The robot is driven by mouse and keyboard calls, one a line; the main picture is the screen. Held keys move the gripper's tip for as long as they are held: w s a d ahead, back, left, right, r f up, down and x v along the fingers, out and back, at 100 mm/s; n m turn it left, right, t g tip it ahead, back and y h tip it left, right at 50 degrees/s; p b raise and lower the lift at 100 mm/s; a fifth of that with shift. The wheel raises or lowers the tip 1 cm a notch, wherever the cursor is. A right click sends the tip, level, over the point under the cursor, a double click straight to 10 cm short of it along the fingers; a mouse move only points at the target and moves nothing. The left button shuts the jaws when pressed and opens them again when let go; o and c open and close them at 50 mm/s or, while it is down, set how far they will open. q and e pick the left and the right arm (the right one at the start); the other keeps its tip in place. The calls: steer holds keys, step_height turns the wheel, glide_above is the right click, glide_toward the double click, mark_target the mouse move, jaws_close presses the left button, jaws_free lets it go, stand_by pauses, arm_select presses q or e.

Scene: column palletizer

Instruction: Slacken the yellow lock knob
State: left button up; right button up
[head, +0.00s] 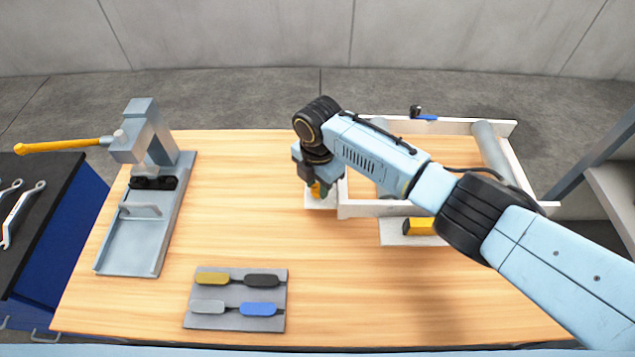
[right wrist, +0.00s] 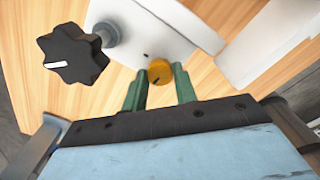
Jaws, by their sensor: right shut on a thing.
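The round yellow lock knob (right wrist: 160,71) sits at the edge of a white plate (right wrist: 150,28) in the right wrist view. A short dark mark shows on its face. My right gripper (right wrist: 160,82) has its two green fingers on either side of the knob, shut on it. In the head view the right gripper (head: 321,187) is at the left end of the white frame, mostly hidden under my wrist, with a little yellow showing there. My left gripper is in neither view.
A black lobed knob (right wrist: 72,54) stands close to the left of the gripper. The white roller frame (head: 450,127) lies behind my arm. A grey press-like fixture (head: 125,235) and a tool board (head: 237,291) are at left. The table's middle is clear.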

mark_target(318, 189)
steer(key=shift+n, duration=0.3)
steer(key=o, duration=1)
steer(key=shift+c, duration=0.2)
step_height(318, 189, up, 14)
steer(key=shift+f, duration=0.25)
